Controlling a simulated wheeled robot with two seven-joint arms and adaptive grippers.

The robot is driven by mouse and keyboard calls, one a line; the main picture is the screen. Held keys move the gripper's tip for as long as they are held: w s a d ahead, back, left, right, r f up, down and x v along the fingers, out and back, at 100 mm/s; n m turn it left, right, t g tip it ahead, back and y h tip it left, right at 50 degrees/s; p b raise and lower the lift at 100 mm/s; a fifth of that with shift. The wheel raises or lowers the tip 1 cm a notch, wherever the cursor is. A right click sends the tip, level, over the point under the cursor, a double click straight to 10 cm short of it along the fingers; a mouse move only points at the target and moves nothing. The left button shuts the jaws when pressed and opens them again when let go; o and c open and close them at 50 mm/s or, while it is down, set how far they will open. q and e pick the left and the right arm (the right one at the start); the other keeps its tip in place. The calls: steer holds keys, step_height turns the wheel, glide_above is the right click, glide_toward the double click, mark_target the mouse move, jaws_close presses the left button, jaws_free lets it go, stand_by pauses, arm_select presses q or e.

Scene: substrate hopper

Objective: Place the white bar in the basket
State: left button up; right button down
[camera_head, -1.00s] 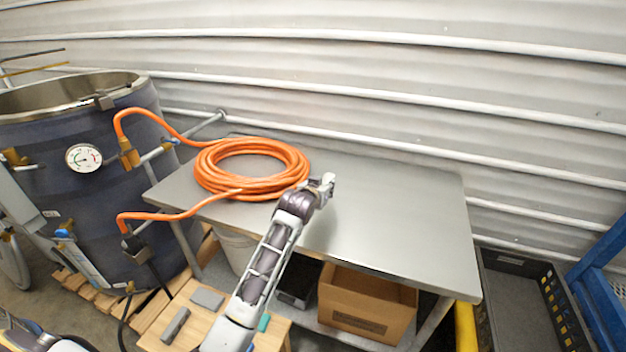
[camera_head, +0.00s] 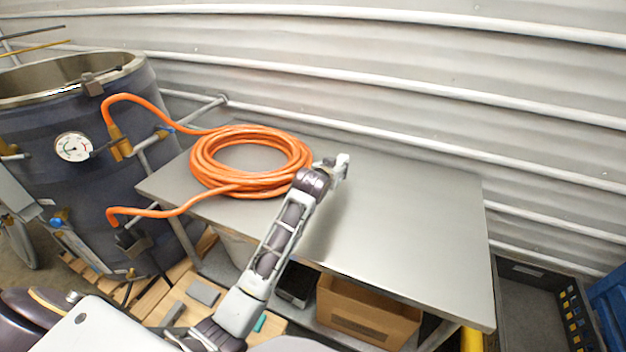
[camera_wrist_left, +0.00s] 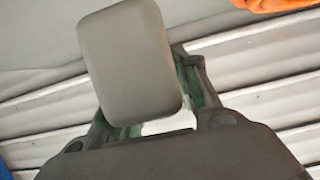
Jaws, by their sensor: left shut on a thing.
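My left gripper (camera_head: 338,168) is above the grey metal table (camera_head: 410,220), just right of the orange hose coil. In the left wrist view it (camera_wrist_left: 150,108) is shut on the white bar (camera_wrist_left: 125,60), a pale block with rounded corners held between green-padded fingers. In the head view the bar is too small to tell from the gripper's tip. My right gripper is not in view.
The orange hose coil (camera_head: 250,160) lies on the table's left part. A dark crate (camera_head: 525,272) stands right of the table. A cardboard box (camera_head: 368,312) sits below it. A dark tank (camera_head: 75,160) stands left. The table's middle and right are clear.

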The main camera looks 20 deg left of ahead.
arm_select(q)
steer(key=shift+s, duration=0.1)
steer(key=shift+f, duration=3.1)
steer(key=shift+f, duration=1.85)
steer(key=shift+f, duration=0.15)
steer(key=o, duration=1.1)
